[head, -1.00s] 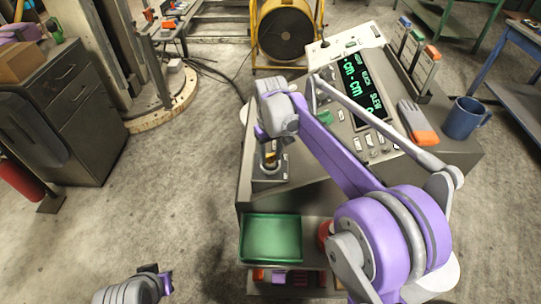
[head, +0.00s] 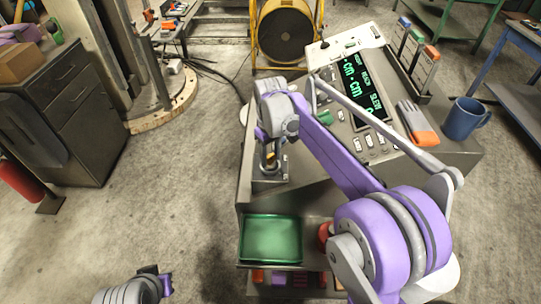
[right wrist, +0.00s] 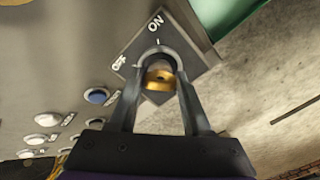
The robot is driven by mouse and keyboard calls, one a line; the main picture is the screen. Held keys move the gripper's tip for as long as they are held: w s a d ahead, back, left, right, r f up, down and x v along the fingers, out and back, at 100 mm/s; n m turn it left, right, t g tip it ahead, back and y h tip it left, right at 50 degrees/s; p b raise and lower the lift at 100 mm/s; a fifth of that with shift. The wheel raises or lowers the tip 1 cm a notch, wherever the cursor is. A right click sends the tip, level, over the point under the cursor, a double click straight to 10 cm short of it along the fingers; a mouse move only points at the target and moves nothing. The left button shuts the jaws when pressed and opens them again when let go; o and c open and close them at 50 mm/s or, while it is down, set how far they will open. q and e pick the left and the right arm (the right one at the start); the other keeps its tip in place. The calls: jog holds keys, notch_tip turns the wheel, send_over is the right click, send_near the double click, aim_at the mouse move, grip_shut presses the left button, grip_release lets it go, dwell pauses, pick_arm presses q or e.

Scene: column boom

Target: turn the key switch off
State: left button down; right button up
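The key switch (right wrist: 187,72) shows in the right wrist view as a dark square plate marked ON and OFF, with a round collar and a brass key (right wrist: 158,80). In the head view its grey box (head: 268,176) stands at the left edge of the console, partly covered by my right gripper (head: 270,157). In the right wrist view my right gripper (right wrist: 161,75) has its fingers on either side of the key, with a clear gap between them. Whether they touch the key cannot be seen. My left gripper (head: 158,278) is low at the left, away from the console.
The console (head: 300,178) has a green display (head: 362,92) and several buttons. A blue mug (head: 464,118) and an orange-and-grey item (head: 418,124) stand at its right. A green tray (head: 271,238) sits below its front. The floor at left is open.

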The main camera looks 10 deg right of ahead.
aim_at(271, 156)
jog(key=o, duration=0.4)
notch_tip(271, 156, up, 11)
jog(key=shift+p, duration=0.4)
dwell(0.4)
